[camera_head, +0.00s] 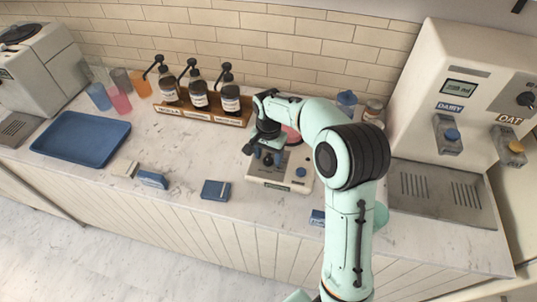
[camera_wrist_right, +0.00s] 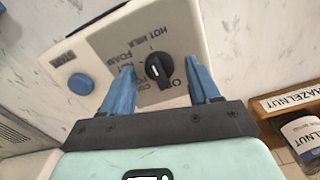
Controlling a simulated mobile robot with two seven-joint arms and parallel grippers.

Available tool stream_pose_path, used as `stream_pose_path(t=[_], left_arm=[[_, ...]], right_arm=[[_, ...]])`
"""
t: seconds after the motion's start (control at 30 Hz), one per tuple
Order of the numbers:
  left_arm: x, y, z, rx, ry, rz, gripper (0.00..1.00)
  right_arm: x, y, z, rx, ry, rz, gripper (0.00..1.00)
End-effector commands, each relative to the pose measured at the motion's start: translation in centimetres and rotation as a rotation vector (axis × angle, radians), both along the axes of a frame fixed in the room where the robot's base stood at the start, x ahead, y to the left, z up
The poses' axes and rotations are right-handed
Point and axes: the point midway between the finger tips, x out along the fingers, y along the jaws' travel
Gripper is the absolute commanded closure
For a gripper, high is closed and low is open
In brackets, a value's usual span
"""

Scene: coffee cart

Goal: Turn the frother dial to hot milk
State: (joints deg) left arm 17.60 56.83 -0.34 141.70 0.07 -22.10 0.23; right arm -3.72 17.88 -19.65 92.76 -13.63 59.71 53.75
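The frother (camera_head: 297,184) is a cream box with a grey panel on the counter; it fills the upper left of the right wrist view (camera_wrist_right: 101,48). Its black round dial (camera_wrist_right: 158,69) has a raised grip with a white mark. Around it are printed labels including HOT MILK and FOAM; others are partly hidden by my fingers. I cannot tell exactly which label the mark points to. A blue button (camera_wrist_right: 80,84) is on the same face. My right gripper (camera_wrist_right: 163,90) is open, its blue fingers on either side of the dial with visible gaps. My left gripper is not in view.
A wooden rack (camera_head: 205,114) with several syrup pump bottles stands behind the frother. Small blue blocks, one (camera_head: 216,190), sit near the front edge. A milk dispenser (camera_head: 462,95) stands right.

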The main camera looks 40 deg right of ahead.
Motion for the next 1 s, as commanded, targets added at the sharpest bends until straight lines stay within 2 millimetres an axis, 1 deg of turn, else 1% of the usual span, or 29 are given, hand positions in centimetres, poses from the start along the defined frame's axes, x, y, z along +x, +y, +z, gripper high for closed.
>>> stream_pose_path(t=[0.13,0.23,0.37,0.6,0.7,0.83,1.0], left_arm=[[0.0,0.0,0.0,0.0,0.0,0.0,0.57],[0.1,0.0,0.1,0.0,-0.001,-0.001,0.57],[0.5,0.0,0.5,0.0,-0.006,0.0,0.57],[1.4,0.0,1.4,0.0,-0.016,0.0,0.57],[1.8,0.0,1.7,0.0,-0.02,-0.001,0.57],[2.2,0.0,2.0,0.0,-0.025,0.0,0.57],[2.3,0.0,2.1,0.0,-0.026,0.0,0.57]], right_arm=[[0.0,0.0,0.1,0.0,0.001,0.001,0.39],[0.1,0.0,1.1,0.0,-0.004,0.001,0.39],[0.1,0.0,3.4,0.0,-0.004,0.001,0.39],[0.2,0.0,9.0,0.0,-0.008,0.0,0.39],[0.1,0.0,10.9,0.0,-0.005,0.0,0.39],[0.1,0.0,12.6,0.0,-0.004,0.001,0.39],[0.0,0.0,13.4,0.0,-0.002,0.001,0.39]])
